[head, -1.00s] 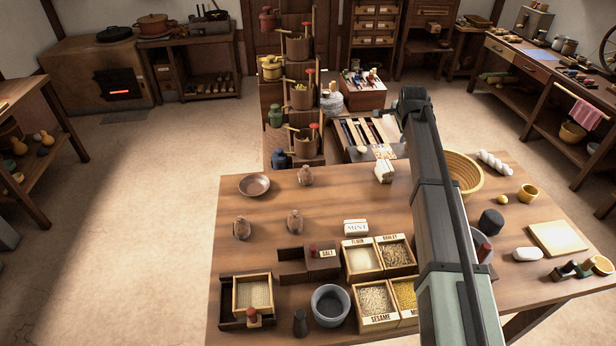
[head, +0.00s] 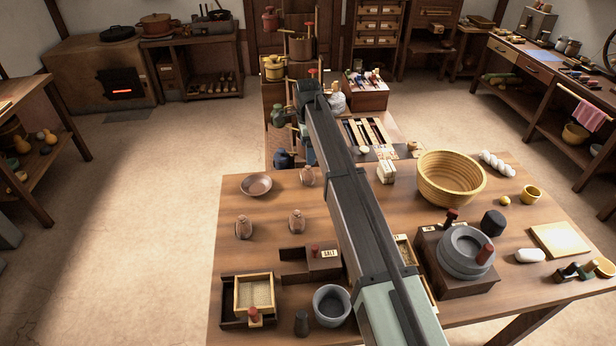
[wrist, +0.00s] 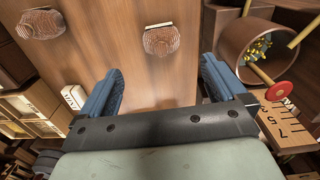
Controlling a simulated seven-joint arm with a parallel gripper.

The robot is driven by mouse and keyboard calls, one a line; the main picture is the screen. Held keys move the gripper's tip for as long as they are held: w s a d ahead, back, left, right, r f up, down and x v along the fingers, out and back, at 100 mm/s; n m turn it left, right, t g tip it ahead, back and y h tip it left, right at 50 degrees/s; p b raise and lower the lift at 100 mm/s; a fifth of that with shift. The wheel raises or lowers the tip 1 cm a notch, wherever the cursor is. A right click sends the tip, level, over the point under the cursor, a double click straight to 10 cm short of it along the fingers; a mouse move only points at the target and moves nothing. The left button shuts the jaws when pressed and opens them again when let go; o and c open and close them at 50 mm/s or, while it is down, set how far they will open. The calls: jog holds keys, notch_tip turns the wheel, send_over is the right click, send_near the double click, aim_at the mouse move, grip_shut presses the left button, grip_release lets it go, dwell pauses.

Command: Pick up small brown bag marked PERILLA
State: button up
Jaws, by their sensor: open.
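Three small brown bags stand on the left part of the wooden table in the head view: one at the back (head: 307,176), one at the left (head: 243,227) and one in the middle (head: 296,222). No marking is readable on any, so I cannot tell which is PERILLA. Two brown bags show in the wrist view, one at upper left (wrist: 41,23) and one at upper middle (wrist: 162,40). My gripper (wrist: 161,68) is open and empty, with its blue fingers apart. The upper-middle bag appears beyond the fingertips, between their lines. In the head view my arm largely hides the gripper.
A brown dish (head: 256,184) sits near the back bag. A tiered rack with pots (head: 301,48) stands behind the table. A yellow bowl (head: 450,178) and a grey quern (head: 466,252) are at right. A SALT box (head: 323,262) is in front of the bags.

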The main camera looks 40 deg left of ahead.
aim_at(307, 171)
notch_tip(307, 171, down, 12)
jog(key=shift+a+r, duration=0.1)
dwell(0.5)
jog(key=c, duration=1.2)
